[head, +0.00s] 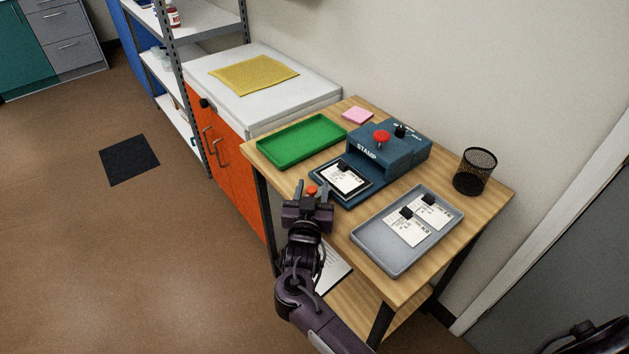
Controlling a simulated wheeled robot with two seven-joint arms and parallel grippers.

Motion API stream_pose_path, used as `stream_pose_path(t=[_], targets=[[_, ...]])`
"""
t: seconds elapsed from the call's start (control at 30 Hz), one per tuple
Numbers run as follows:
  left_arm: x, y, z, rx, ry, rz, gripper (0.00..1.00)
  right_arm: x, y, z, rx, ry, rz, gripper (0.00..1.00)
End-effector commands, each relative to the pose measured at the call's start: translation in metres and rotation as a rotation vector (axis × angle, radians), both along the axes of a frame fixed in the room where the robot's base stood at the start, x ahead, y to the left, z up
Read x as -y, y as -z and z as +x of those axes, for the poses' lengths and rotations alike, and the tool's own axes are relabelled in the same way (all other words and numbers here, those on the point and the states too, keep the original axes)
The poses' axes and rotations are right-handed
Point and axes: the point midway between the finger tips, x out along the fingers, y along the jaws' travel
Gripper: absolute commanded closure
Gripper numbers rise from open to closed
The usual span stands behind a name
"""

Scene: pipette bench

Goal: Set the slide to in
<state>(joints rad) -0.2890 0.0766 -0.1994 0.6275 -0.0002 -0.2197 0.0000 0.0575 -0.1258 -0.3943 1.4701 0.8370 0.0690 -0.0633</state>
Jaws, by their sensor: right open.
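The blue stamp machine (393,155) stands on the wooden table, with "STAMP" on its front and a red button on top. Its black-framed slide (368,184) sticks out toward the near left, clear of the stamp head, and bears a white card with a black clip (345,180). A small orange-red knob (311,190) shows at the slide's near-left end. My right gripper (312,188) is open, and the knob appears between its fingers. I cannot tell whether they touch it. My left gripper is not in view.
A green tray (286,155) lies empty left of the machine. A grey tray (367,252) with two clipped cards lies to the right. A pink pad (357,115) and a black mesh cup (474,171) stand farther back. An orange cabinet (237,162) adjoins the table.

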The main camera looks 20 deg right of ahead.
Motion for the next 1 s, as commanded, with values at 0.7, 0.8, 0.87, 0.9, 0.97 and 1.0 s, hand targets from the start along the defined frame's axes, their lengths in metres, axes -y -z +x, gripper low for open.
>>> stream_pose_path(t=[0.7, 0.8, 0.87, 0.9, 0.97, 1.0], targets=[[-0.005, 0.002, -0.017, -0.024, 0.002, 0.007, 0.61, 0.0, 0.0, 0.0, -0.001, -0.001, 0.0, 1.0], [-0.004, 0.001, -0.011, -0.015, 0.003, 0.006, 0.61, 0.004, 0.0, 0.001, -0.001, 0.0, 0.0, 1.0], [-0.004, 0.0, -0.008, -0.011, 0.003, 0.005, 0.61, 0.01, 0.0, 0.004, -0.001, 0.001, 0.0, 1.0], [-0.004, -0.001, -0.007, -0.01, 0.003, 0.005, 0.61, 0.015, 0.0, 0.006, -0.001, 0.0, 0.0, 1.0], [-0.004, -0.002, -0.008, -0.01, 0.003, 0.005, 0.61, 0.025, 0.0, 0.009, -0.001, 0.001, -0.002, 1.0], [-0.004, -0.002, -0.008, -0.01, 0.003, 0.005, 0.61, 0.031, 0.0, 0.011, -0.001, 0.001, -0.003, 1.0]])
